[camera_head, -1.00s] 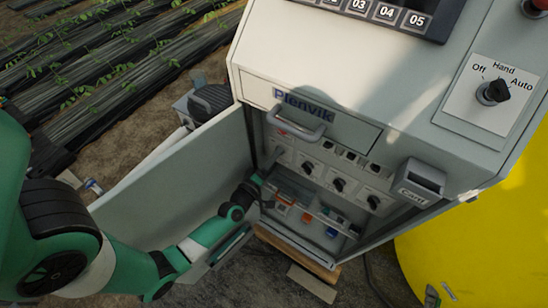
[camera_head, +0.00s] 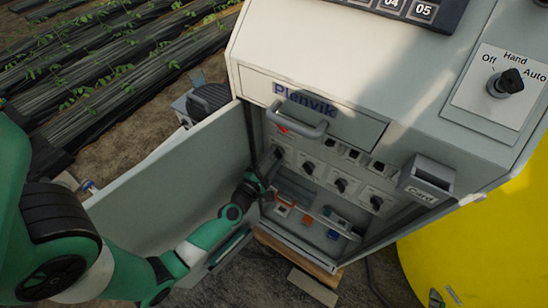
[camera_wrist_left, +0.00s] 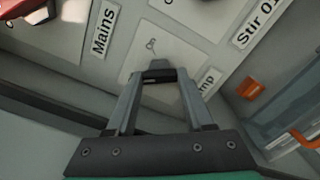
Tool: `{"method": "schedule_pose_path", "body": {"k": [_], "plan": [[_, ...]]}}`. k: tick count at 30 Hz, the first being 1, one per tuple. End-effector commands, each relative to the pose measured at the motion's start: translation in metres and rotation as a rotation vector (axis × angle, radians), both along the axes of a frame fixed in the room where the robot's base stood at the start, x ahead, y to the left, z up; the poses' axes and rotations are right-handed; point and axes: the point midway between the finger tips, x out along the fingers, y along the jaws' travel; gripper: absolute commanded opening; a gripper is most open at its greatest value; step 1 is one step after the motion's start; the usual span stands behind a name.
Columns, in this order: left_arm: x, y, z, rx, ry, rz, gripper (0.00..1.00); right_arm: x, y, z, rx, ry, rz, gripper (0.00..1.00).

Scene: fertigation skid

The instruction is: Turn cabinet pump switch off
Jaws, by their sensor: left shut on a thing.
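The cabinet pump switch (camera_wrist_left: 161,66) is a small dark knob on a pale plate, between my left gripper's fingertips in the left wrist view. Its label, partly covered by a finger, shows only "mp". My left gripper (camera_wrist_left: 160,76) is shut on the knob, which hides most of it and its exact angle. In the head view my left gripper (camera_head: 268,172) reaches into the open cabinet, at the left end of the row of black knobs. The pump switch (camera_head: 277,153) shows just above the fingertips there. My right gripper is not in view.
The cabinet door (camera_head: 175,185) stands open at the left, beside my left arm. The "Mains" label (camera_wrist_left: 104,31) and "Stir 01" label (camera_wrist_left: 257,23) flank the switch. Below are a rail with orange parts (camera_head: 281,210). A Card holder (camera_head: 428,178) is at the right.

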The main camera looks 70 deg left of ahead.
Motion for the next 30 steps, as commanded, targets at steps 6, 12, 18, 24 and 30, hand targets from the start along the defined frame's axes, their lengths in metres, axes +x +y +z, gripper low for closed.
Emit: {"method": "schedule_pose_path", "body": {"k": [6, 12, 18, 24, 30], "plan": [[0.0001, -0.0001, 0.0002, -0.107, -0.08, 0.0, 0.0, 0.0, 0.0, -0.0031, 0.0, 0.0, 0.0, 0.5], [0.0001, -0.0002, 0.0002, -0.164, -0.122, 0.0, 0.0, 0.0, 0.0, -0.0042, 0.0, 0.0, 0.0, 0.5], [0.0002, -0.0001, 0.0004, -0.186, -0.138, 0.0, 0.0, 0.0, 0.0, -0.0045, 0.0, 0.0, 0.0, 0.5], [0.0002, -0.0002, 0.0005, -0.19, -0.141, 0.0, 0.0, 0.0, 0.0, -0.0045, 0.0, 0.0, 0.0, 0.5], [0.0002, -0.0001, 0.0006, -0.19, -0.141, 0.0, 0.6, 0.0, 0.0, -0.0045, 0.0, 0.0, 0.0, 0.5]]}}
